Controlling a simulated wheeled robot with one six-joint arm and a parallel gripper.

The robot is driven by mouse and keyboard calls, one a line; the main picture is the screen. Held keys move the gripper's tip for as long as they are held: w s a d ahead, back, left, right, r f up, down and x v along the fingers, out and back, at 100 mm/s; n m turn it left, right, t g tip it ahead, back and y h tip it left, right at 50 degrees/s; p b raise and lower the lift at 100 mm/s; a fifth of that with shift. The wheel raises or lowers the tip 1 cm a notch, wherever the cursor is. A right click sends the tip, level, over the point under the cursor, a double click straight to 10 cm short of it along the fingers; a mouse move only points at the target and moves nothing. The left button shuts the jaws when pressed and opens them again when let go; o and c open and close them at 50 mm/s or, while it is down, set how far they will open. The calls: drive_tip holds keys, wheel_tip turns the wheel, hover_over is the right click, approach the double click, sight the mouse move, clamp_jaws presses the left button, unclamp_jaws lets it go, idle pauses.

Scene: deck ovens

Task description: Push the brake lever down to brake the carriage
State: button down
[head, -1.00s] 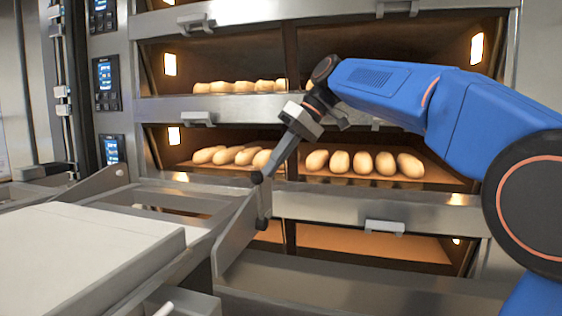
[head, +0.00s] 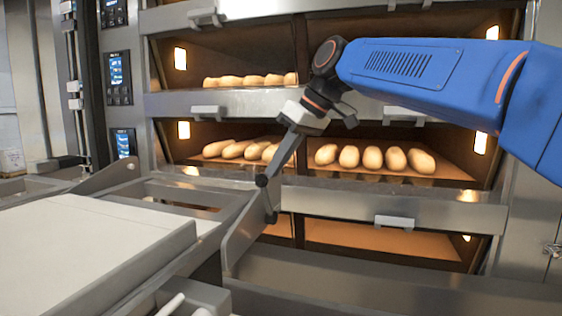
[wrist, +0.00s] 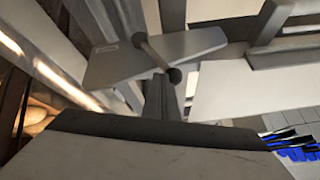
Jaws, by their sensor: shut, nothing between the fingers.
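The brake lever (head: 267,199) is a short dark bar with a round knob at its upper end and a round pivot below, on the grey side plate (head: 240,240) of the carriage. It also shows in the wrist view (wrist: 155,54). In the head view the knob stands above the pivot and slightly left of it. My gripper (head: 268,172) is shut and empty, slanting down from the right with its tips at the knob. In the wrist view my gripper (wrist: 160,88) meets or nearly meets the knob; its fingers hide the exact contact.
A deck oven (head: 330,200) with lit chambers and several loaves stands close behind my arm. The carriage's pale flat bed (head: 80,240) lies at the left. A white stick-like handle (head: 171,306) shows at the bottom edge. A grey rail (head: 360,275) runs along the oven's lower front.

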drive_tip(key=s+a+f+n+t+h, duration=0.1)
drive_tip(key=s+a+f+t, duration=0.2)
drive_tip(key=s+f, duration=0.4)
drive_tip(key=shift+s+a+f+t, duration=0.15)
drive_tip(key=shift+s+f+t, duration=0.25)
drive_tip(key=shift+s, duration=0.7)
drive_tip(key=v, duration=1.3)
drive_tip(key=shift+s, duration=0.3)
